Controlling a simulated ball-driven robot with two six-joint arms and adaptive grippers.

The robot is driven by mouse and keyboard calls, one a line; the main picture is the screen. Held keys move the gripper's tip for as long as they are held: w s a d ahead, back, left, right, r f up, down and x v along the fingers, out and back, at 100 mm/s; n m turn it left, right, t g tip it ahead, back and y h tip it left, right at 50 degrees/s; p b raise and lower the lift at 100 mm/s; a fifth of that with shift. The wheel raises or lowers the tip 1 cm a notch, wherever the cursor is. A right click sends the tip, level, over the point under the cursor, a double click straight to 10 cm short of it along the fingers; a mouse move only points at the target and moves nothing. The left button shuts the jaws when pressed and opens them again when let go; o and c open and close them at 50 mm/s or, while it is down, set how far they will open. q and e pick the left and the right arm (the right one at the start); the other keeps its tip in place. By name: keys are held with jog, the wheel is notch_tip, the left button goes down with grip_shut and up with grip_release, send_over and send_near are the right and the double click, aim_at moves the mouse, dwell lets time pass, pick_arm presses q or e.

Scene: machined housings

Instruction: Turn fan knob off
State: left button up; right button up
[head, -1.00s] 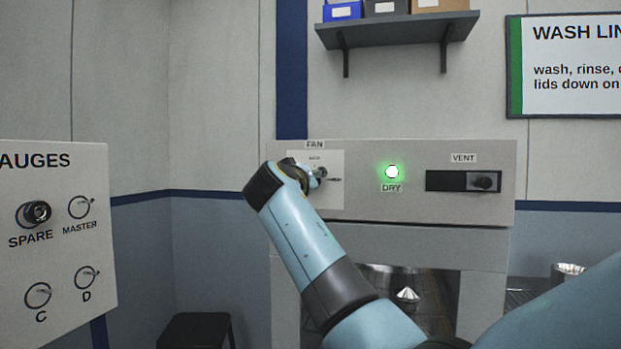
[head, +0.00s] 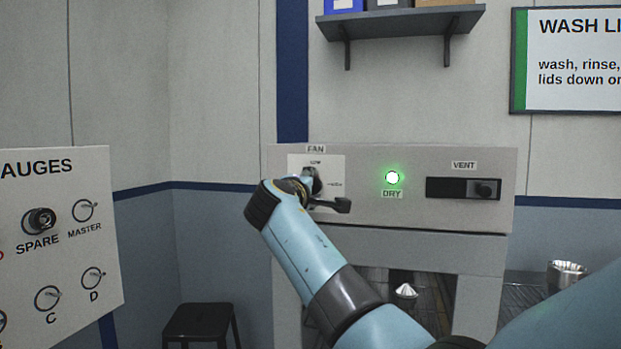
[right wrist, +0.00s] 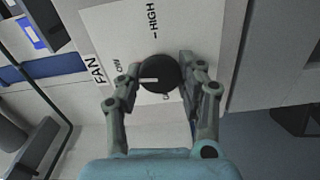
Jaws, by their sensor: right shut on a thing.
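The fan knob (right wrist: 163,68) is a dark round knob with a white mark on a pale plate. In the right wrist view its mark points left, roughly toward the LOW lettering. HIGH is printed farther up, and another label below the knob is mostly hidden. My right gripper (right wrist: 160,72) is shut on the knob, one finger on each side. In the head view my right arm reaches up to the plate (head: 335,168) under the FAN label, and hides most of the knob. My left gripper is not in view.
A lit green DRY lamp (head: 392,177) and a VENT slider (head: 463,188) sit right of the fan plate on the same panel. A gauges board (head: 70,250) stands at the left, with a black stool (head: 200,318) below. A shelf (head: 400,24) hangs above.

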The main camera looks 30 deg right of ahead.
jog(key=n+p, duration=0.1)
jog(key=n, duration=0.5)
jog(key=n+p, duration=0.1)
jog(key=n, duration=0.5)
jog(key=f+n+p, duration=0.1)
jog(key=n, duration=0.6)
jog(key=shift+s, duration=0.2)
jog(key=shift+n, duration=0.3)
jog(key=o, duration=1.1)
jog(key=shift+r, duration=0.15)
jog(key=shift+o, duration=0.2)
